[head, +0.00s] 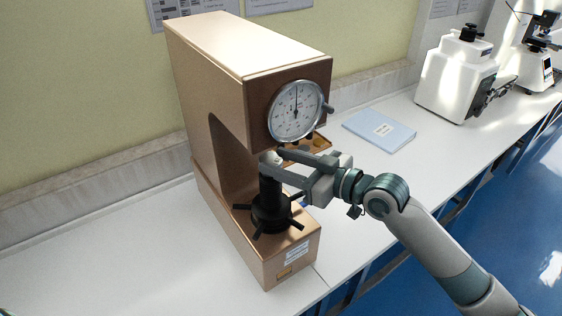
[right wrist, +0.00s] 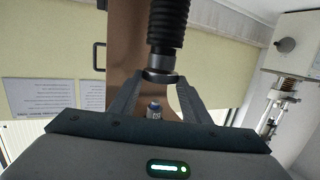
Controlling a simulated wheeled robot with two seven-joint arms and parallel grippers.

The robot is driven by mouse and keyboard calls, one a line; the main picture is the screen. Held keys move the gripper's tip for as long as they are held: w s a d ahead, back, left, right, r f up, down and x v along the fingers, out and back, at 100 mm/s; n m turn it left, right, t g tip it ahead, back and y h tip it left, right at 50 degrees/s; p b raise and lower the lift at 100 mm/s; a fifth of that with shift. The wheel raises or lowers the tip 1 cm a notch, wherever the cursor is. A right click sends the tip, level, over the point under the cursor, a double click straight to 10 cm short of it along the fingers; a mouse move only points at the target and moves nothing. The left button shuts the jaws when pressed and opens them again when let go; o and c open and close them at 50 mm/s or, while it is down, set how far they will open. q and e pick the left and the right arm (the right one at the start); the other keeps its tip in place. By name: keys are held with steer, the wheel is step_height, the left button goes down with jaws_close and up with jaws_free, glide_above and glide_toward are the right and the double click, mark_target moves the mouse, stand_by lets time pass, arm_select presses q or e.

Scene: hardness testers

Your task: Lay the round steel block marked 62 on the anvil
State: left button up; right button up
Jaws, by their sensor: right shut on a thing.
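The copper-coloured hardness tester (head: 205,95) stands on the white bench with its dial facing front. Its black screw column (head: 269,188) rises from a spoked handwheel; the column also shows in the right wrist view (right wrist: 167,30). My right gripper (head: 272,162) is shut on a small round steel block (head: 269,157) right at the top of the column. In the right wrist view the block (right wrist: 159,76) sits between the fingertips at the column's end. I cannot tell whether it touches the anvil, which is hidden. The mark 62 is not readable. My left gripper is not in view.
A white machine (head: 455,75) and a microscope (head: 535,55) stand farther right. The bench left of the tester is clear.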

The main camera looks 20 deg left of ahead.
steer(key=shift+f, duration=0.1)
steer(key=o, duration=1.4)
steer(key=shift+c, duration=1.3)
steer(key=shift+d, duration=0.1)
steer(key=f+v, duration=0.1)
steer(key=v, duration=0.6)
steer(key=shift+r, duration=0.1)
